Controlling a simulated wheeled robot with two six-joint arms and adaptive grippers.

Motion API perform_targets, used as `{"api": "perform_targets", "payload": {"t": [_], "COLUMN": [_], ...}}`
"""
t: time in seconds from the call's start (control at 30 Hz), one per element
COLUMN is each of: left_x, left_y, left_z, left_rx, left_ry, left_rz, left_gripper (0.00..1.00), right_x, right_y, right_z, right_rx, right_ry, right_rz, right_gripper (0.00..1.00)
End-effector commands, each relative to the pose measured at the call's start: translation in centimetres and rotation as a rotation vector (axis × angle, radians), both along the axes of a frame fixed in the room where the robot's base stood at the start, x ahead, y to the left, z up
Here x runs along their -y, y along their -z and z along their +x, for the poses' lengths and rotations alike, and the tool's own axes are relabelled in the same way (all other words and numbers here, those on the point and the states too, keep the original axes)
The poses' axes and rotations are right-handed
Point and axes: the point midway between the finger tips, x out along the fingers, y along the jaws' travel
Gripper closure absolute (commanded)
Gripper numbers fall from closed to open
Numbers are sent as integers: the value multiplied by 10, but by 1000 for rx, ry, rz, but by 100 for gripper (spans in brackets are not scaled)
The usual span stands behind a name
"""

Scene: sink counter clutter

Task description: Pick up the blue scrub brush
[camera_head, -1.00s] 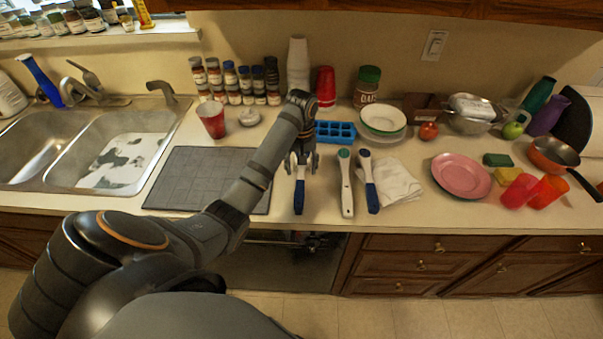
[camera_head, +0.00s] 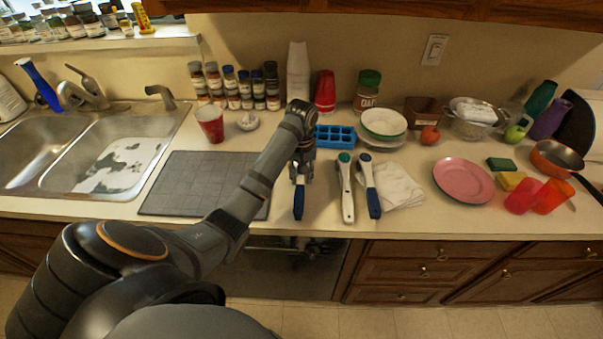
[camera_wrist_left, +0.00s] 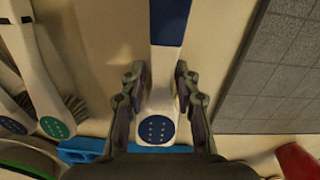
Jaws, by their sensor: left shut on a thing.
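A blue-handled brush (camera_head: 299,204) lies on the counter, its handle pointing toward the front edge. My left gripper (camera_head: 301,176) is over its head end and hides part of it. In the left wrist view the brush (camera_wrist_left: 156,129) has a white head with a blue dotted disc and a blue grip. There my left gripper (camera_wrist_left: 159,78) has one finger on each side of the white part and is shut on it. Close on the right lie a white brush with a teal disc (camera_head: 346,192) and another blue-handled brush (camera_head: 371,192). My right gripper is not in view.
A dark grey mat (camera_head: 185,184) lies left of the brush, with the sink (camera_head: 33,193) beyond. A blue ice tray (camera_head: 336,135) stands behind. A white cloth (camera_head: 401,186) and a pink plate (camera_head: 463,181) lie to the right.

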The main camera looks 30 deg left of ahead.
Motion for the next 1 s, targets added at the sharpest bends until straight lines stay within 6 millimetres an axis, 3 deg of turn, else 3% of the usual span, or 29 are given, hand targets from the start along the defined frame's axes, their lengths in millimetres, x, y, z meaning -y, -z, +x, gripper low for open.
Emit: {"api": "perform_targets", "payload": {"t": [0.17, 0.3, 0.6, 0.63, 0.73, 1.0], "left_x": [0, 0, -21, -26, -34, -47], "left_y": [-13, -40, -107, -100, -104, -124], "left_z": [0, 0, -53, -62, -84, -119], "left_rx": [0, 0, -3, -3, 0, -1], "left_ry": [0, 0, 2, 0, 1, 1], "left_rz": [0, 0, 8, 10, 12, 12], "left_gripper": [100, 100, 100, 100, 100, 100], "right_x": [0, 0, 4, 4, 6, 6], "right_y": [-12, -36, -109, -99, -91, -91], "right_z": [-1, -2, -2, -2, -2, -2], "right_rx": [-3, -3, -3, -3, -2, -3], "right_ry": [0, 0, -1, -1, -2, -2], "right_rz": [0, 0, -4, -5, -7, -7], "right_gripper": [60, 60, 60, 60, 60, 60]}}
